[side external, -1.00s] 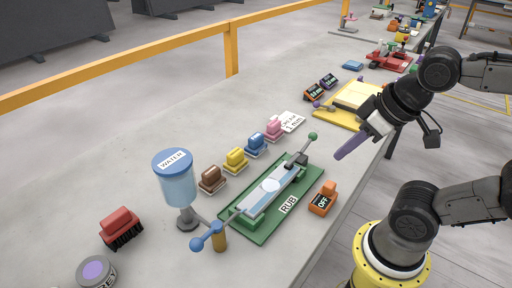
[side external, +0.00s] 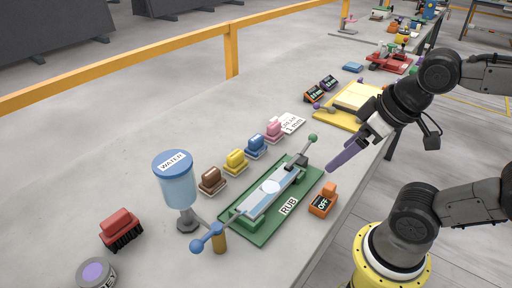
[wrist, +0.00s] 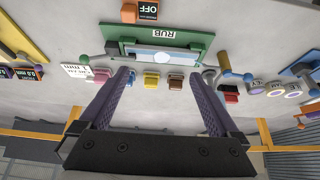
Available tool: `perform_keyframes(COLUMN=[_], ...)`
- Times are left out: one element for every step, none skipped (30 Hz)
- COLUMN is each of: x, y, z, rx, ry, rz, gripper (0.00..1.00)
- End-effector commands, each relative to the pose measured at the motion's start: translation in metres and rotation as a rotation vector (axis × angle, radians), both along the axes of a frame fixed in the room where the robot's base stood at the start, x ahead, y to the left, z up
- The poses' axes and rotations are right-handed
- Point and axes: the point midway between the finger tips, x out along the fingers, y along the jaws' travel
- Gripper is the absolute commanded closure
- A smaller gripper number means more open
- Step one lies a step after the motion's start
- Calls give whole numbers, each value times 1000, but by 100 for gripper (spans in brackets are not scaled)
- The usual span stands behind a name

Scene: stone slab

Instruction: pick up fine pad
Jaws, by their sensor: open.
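Several coloured pads on small bases stand in a row: brown (side external: 211,181), yellow (side external: 235,161), blue (side external: 256,145) and pink (side external: 274,130). I cannot read a label telling which is the fine pad. In the wrist view the brown (wrist: 175,80), yellow (wrist: 151,80), blue (wrist: 131,77) and pink (wrist: 101,75) pads lie beyond the fingers. My gripper (side external: 330,168), with purple fingers, is in the air to the right of the row, above the slab's near edge. In the wrist view its fingers (wrist: 158,78) are wide apart with nothing between them.
A green RUB fixture (side external: 245,231) lies between the pads and my gripper. An orange OFF switch (side external: 322,203) is beside it. A blue WATER container (side external: 177,186), a red brush (side external: 120,229) and a white card (side external: 293,123) stand nearby. The slab (side external: 130,130) behind the row is clear.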

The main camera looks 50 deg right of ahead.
Motion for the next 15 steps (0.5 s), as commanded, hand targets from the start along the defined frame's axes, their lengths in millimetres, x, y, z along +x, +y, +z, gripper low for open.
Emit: perform_keyframes(x=[0, 0, -1, -2, -2, -2, 0, 2, 7, 12, 18, 27, 34, 42, 53], y=[0, 0, 0, 0, 0, 0, 0, 0, 0, 0, 0, -1, -2, -3, -5], z=[0, 0, 0, -1, -1, 3, 8, 15, 24, 31, 38, 47, 54, 60, 68], rx=[5, 10, 22, 33, 46, 68, 87, 108, 139, 161, 184, 213, 235, 255, 281], ry=[0, 1, 4, 8, 12, 11, 4, -6, -11, -13, -11, -5, 0, 7, 16], rz=[-9, -19, -41, -61, -86, -129, -163, -201, -255, -297, -342, -403, -449, -494, -556], gripper=[3, 3, 3, 3, 3, 3, 3, 3, 3, 3, 3, 3, 3, 3, 3])
